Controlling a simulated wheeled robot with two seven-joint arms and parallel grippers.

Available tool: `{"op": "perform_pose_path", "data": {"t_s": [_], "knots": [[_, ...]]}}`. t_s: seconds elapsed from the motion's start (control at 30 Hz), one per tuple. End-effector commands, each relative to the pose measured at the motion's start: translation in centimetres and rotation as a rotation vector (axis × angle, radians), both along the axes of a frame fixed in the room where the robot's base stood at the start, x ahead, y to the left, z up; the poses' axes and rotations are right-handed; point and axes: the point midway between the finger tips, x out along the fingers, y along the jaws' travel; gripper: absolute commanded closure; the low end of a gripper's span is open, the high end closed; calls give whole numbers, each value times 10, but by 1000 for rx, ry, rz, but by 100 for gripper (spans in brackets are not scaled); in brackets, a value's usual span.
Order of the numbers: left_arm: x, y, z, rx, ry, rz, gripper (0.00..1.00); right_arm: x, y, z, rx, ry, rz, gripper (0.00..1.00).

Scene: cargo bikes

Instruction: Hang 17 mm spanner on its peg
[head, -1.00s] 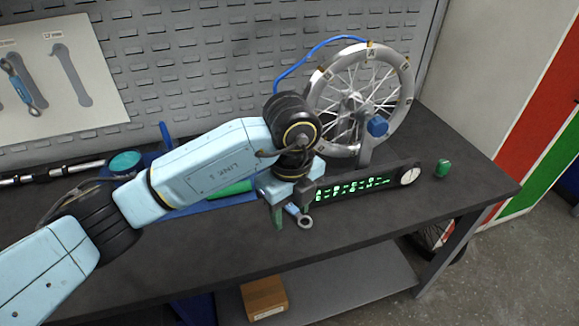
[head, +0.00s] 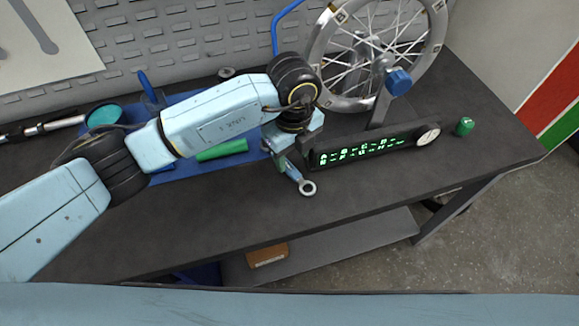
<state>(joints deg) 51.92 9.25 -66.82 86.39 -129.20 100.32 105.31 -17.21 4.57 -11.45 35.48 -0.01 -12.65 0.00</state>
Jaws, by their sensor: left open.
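A spanner with a light blue shaft and a metal ring end (head: 307,188) lies on the dark bench, its ring toward the front. Its far end is hidden behind my left gripper (head: 291,158). That gripper points down at the shaft with its jaws open; I cannot tell whether a finger touches the spanner. The white tool board (head: 75,55) is at the top left, with a grey spanner outline (head: 35,28) cut off by the picture edge. No peg can be made out there. My right gripper is not in view.
A spoked wheel in a stand (head: 335,85) is behind my gripper. A black display with green digits (head: 368,150) stands just right of it. A blue mat (head: 190,106) with a green item (head: 222,150) lies under my arm. The bench front (head: 200,215) is clear.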

Motion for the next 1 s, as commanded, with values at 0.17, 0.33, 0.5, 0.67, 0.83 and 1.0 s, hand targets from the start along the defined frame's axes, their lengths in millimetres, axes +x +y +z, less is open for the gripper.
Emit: {"op": "perform_pose_path", "data": {"t_s": [0.17, 0.33, 0.5, 0.67, 0.83, 1.0], "knots": [[1, 0, -25, 3, 5, 1, 53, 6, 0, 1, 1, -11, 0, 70], [2, 0, -46, 1, 2, -1, 53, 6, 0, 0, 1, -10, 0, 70], [3, 0, -51, 1, 1, -1, 53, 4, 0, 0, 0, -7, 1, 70], [3, 0, -50, 1, 1, -1, 57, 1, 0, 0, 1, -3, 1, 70], [3, 0, -50, 1, 1, -1, 79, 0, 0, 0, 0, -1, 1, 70], [3, 0, -50, 1, 1, 0, 100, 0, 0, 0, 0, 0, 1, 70]]}}
